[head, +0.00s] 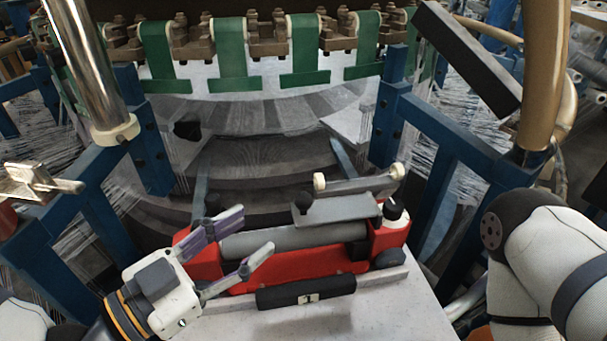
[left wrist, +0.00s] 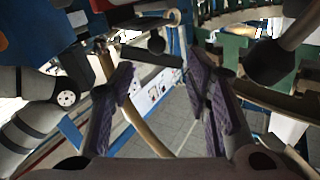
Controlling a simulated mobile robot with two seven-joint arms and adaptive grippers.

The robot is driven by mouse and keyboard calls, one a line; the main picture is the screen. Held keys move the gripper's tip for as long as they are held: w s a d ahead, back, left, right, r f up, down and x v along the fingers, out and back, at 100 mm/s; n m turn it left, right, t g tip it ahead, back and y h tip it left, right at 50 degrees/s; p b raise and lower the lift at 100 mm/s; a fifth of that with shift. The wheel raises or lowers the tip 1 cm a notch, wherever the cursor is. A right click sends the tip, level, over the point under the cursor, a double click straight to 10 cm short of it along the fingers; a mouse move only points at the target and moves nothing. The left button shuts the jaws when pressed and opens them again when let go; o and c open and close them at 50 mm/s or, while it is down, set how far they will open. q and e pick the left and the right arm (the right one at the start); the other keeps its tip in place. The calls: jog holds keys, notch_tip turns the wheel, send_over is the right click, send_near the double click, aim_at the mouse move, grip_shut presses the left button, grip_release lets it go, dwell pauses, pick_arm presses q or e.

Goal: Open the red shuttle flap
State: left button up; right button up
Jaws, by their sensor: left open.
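The red shuttle (head: 290,270) lies on a pale table in the head view, with a grey roll (head: 290,241) along it. Its grey flap (head: 345,208) spans the roll's upper right side and carries a black knob (head: 302,201) at its left end. My left gripper (head: 254,232) is open over the shuttle's left part, its fingers pointing right toward the flap, and nothing shows between them. In the left wrist view, its purple-padded fingers (left wrist: 168,88) stand wide apart. A dark bar with a ball knob (left wrist: 156,43) shows beyond them; I cannot tell whether it is the flap. My right gripper is out of sight.
A black bar labelled 1 (head: 307,291) lies along the shuttle's front. Blue loom posts (head: 385,125) stand on both sides behind the table. Green straps (head: 229,55) hang across the back. My right arm is at the right edge. The front of the table is clear.

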aim_at(296, 206)
pick_arm(q)
jog(key=x, duration=1.1)
jog(key=shift+d+f, duration=0.1)
jog(key=shift+d, duration=0.2)
grip_shut()
